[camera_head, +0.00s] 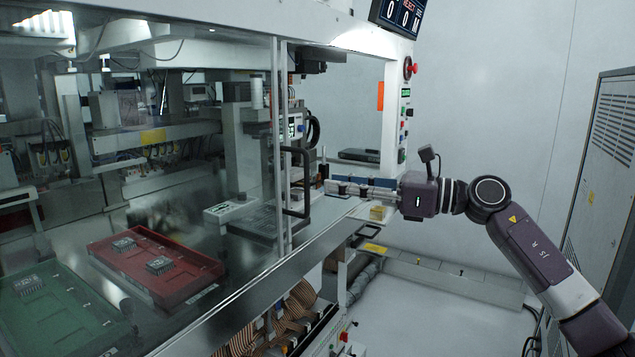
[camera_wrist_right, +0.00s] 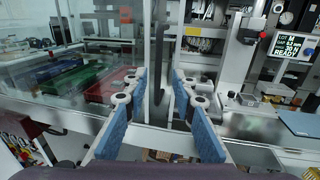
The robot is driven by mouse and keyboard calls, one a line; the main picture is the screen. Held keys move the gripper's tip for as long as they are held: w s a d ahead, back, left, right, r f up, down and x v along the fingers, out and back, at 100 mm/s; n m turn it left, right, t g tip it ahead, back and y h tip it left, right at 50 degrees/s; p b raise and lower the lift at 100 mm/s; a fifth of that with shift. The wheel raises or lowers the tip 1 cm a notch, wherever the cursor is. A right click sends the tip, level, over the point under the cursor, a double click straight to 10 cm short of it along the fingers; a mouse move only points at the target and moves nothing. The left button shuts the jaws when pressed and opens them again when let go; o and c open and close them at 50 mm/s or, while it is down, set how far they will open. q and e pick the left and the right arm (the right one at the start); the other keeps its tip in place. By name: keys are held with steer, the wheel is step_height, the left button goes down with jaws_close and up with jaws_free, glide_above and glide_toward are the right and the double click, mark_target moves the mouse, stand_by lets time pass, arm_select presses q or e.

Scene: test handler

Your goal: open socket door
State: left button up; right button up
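The socket door is a clear glass panel (camera_head: 262,120) on the front of the handler. Its black vertical bar handle (camera_head: 307,165) stands near the panel's right edge. In the right wrist view the handle (camera_wrist_right: 158,55) shows upright between the two blue-padded fingers. My right gripper (camera_head: 328,187) reaches in from the right, level with the handle, its tips just right of the bar. In the wrist view the gripper (camera_wrist_right: 160,78) is open, with a wide gap between the fingers. No contact with the handle is visible. My left gripper is not seen in either view.
Behind the glass lie a red tray (camera_head: 125,250) and a green tray (camera_head: 75,325) with chips. A control panel with a red emergency button (camera_head: 414,68) stands above my right gripper. Low ducting (camera_head: 440,274) runs along the wall. A grey cabinet (camera_head: 600,190) is at right.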

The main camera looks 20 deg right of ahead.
steer(key=shift+v, duration=2.35)
